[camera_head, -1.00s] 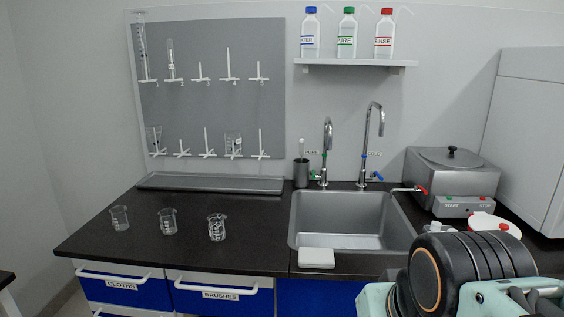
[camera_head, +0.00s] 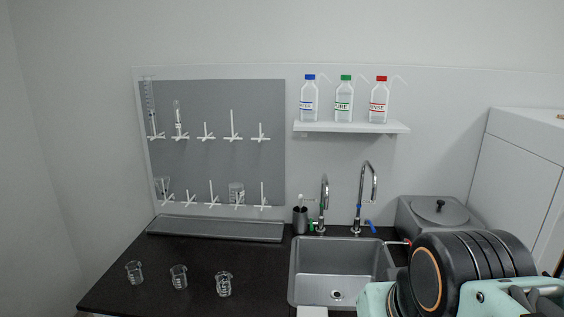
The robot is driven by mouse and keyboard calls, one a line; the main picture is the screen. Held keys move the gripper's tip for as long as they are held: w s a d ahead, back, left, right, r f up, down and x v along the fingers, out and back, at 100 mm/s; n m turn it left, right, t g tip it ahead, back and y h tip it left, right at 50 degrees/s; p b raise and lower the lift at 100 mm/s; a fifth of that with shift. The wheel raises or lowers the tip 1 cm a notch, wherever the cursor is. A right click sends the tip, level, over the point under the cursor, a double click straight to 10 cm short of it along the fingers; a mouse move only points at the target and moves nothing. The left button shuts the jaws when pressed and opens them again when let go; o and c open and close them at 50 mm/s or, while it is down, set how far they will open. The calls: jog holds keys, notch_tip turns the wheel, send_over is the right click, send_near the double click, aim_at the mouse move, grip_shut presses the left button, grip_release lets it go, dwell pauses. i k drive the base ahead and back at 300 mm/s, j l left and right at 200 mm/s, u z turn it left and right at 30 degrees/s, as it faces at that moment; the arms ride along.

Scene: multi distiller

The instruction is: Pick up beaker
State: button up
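Three clear glass beakers stand upright in a row on the dark counter at the lower left: a left beaker (camera_head: 134,272), a middle beaker (camera_head: 179,277) and a right beaker (camera_head: 224,285). Another beaker (camera_head: 237,193) hangs on the lower row of the grey peg board, and a glass vessel (camera_head: 163,187) hangs at that row's left end. Part of my arm fills the lower right corner. My gripper is not in view.
A steel sink (camera_head: 341,270) with two taps lies right of the beakers. A metal tray (camera_head: 215,230) lies along the wall behind them. A shelf (camera_head: 350,127) holds three wash bottles. A grey distiller (camera_head: 432,215) stands at the right, partly hidden by my arm. Dark counter (camera_head: 262,262) is bare between beakers and sink.

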aim_at(223, 280)
jog(key=k+u, duration=0.15)
jog(key=u, duration=0.3)
jog(key=k+j+u, duration=0.1)
jog(key=u, duration=0.35)
jog(key=k+j+u, duration=0.1)
jog(key=u, duration=0.35)
